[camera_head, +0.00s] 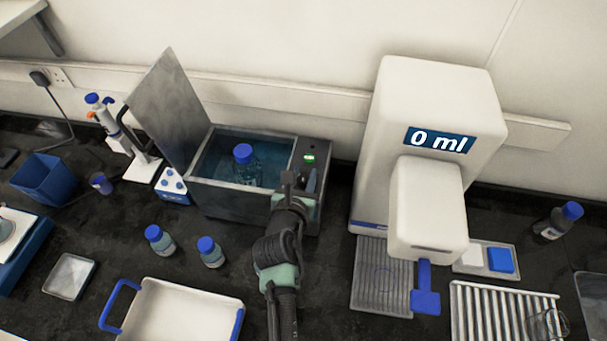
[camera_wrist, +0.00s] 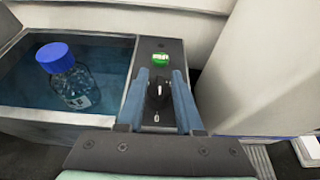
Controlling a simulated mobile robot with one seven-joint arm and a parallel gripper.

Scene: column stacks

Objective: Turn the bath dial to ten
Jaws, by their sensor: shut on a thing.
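The water bath (camera_head: 240,205) stands on the bench with its lid raised and blue water inside. Its control panel is on the right side, with a small green lit display (camera_wrist: 161,60) too small to read. The black bath dial (camera_wrist: 157,92) sits below the display, with a light pointer mark. My gripper (camera_wrist: 160,88) is over the panel, its two blue-grey fingers on either side of the dial and shut on it. In the head view my gripper (camera_head: 298,183) partly hides the panel and the dial. A blue-capped bottle (camera_wrist: 68,75) stands in the water.
The raised lid (camera_head: 165,110) leans up on the bath's left. A white dispenser (camera_head: 430,120) reading "0 ml" stands close on the right. Two blue-capped bottles (camera_head: 160,241) and a white tray (camera_head: 175,315) are in front. A pipette stand (camera_head: 142,165) is at left.

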